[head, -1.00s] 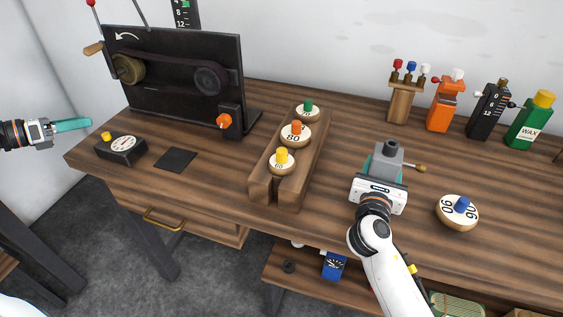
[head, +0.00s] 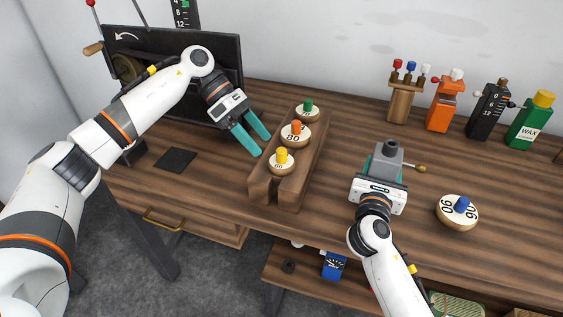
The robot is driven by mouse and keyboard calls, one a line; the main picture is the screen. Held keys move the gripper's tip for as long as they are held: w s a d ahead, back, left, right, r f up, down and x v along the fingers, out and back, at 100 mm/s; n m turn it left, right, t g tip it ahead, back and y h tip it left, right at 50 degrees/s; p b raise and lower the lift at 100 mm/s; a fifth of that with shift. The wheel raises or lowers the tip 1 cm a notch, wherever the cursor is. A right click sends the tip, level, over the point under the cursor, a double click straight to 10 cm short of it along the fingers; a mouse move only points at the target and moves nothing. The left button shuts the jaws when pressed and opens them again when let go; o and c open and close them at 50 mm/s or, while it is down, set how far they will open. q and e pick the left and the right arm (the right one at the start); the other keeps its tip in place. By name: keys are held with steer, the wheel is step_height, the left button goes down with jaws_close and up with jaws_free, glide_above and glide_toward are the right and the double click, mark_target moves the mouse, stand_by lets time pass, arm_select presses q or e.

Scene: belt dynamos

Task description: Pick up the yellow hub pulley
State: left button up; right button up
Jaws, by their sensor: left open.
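The yellow hub pulley (head: 281,162), a pale wooden disc with a yellow knob, sits at the near end of the wooden rack (head: 259,184). The orange hub pulley (head: 296,133) and the green hub pulley (head: 307,110) sit behind it in the same rack. My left gripper (head: 262,146) is open and empty, its teal fingers just left of the rack, pointing down to the right. It is apart from the yellow hub pulley. My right gripper (head: 385,170) is at a grey block-like device (head: 388,151), with teal fingers beside it; its grip is partly hidden.
A blue-knobbed pulley (head: 457,211) lies on the bench at right. The black panel machine (head: 226,60) stands at back left, partly behind my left arm. A tool stand (head: 401,103), an orange device (head: 440,112), a black device (head: 486,112) and a green bottle (head: 529,125) line the back right.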

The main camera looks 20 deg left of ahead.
mark_target(281, 150)
arm_select(q)
steer(key=d+r+m+y, duration=0.1)
steer(key=d, duration=0.1)
steer(key=d+r+m+y, duration=0.1)
steer(key=d+r+y, duration=0.1)
steer(key=shift+s+d+r, duration=0.1)
steer(key=shift+d+r, duration=0.1)
steer(key=shift+r, duration=0.1)
steer(key=r+y, duration=0.1)
steer(key=d+r+y, duration=0.1)
steer(key=y, duration=0.1)
steer(key=r+m+y, duration=0.1)
steer(key=shift+s+d+r+t+y, duration=0.15)
steer(key=shift+d+r+t+y, duration=0.15)
steer(key=shift+t, duration=0.1)
steer(key=shift+t+y, duration=0.3)
steer(key=shift+y, duration=0.3)
step_height(281, 150, down, 11)
steer(key=shift+r, duration=0.1)
steer(key=c, duration=1.2)
steer(key=shift+r, duration=0.1)
